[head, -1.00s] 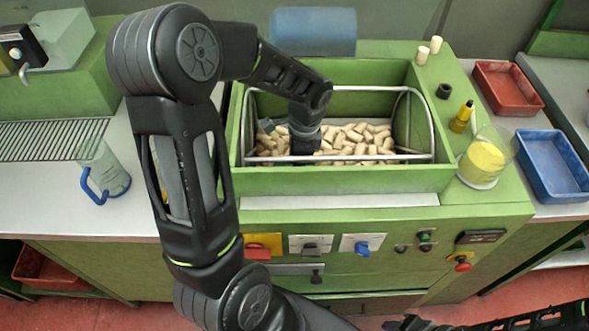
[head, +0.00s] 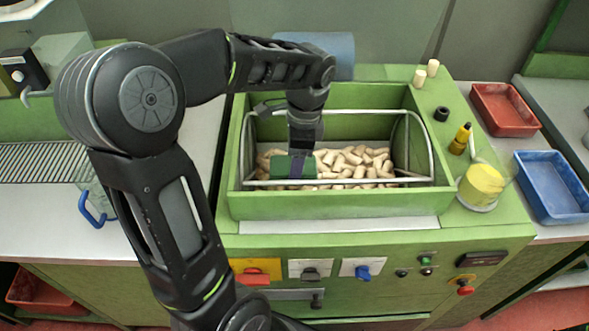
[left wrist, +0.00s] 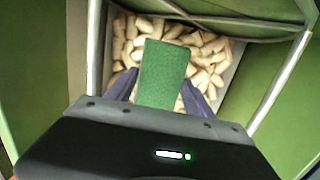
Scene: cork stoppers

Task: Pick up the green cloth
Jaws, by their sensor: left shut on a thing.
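The green cloth (head: 283,167) is between the fingers of my left gripper (head: 297,163), which is shut on it. It looks like a small dark green block or folded piece in the head view. In the left wrist view the cloth (left wrist: 162,72) stands out between the two bluish fingers, with corks behind it. The gripper points down inside the green cork bin (head: 340,208), near the front rail, and the cloth appears above the corks. Whether its lower edge touches them cannot be told. My right gripper is not in view.
Cork stoppers (head: 352,160) cover the bin floor. A metal rail frame (head: 433,165) runs around the opening, close to the gripper. To the right stand a yellow-filled beaker (head: 481,185), a yellow bottle (head: 460,138), a red tray (head: 505,108) and a blue tray (head: 552,187).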

